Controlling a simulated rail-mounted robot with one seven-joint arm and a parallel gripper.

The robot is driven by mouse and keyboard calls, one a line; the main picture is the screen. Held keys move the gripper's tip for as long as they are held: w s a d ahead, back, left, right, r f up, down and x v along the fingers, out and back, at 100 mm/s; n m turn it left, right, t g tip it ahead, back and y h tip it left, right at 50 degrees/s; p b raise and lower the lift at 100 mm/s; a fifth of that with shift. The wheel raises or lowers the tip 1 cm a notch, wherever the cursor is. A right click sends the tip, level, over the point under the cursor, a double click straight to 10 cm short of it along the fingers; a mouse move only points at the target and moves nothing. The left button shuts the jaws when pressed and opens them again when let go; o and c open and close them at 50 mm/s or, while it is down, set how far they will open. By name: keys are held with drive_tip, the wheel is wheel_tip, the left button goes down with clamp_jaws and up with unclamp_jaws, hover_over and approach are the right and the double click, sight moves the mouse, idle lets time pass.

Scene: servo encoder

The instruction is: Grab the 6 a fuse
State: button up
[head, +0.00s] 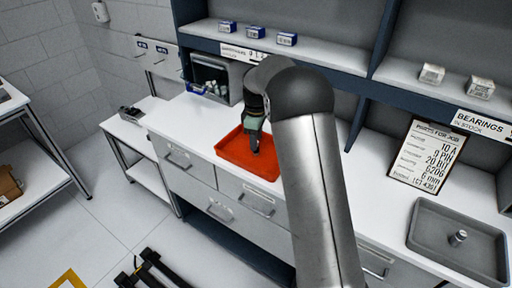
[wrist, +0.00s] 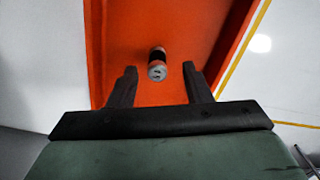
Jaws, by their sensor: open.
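A small cylinder (wrist: 157,58) with a dark band, reddish sections and a silvery end cap lies in the red-orange tray (wrist: 98,55). It looks like a fuse, but its marking is too small to read. My gripper (wrist: 160,71) is open, with one finger on each side of the cylinder's near end and gaps on both sides. In the head view my gripper (head: 255,150) points down over the red tray (head: 232,158) on the white counter. There the cylinder is hidden or too small to make out.
A grey bin (head: 210,78) with small parts stands behind the tray. A parts list board (head: 425,157) and a grey tray (head: 425,240) holding a small metal piece (head: 458,238) are at right. Small boxes (head: 256,33) sit on the shelf above.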

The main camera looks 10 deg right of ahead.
drive_tip(key=shift+w+f+p, duration=0.15)
drive_tip(key=shift+f+p, duration=0.45)
drive_tip(key=shift+f, duration=1.7)
clamp_jaws()
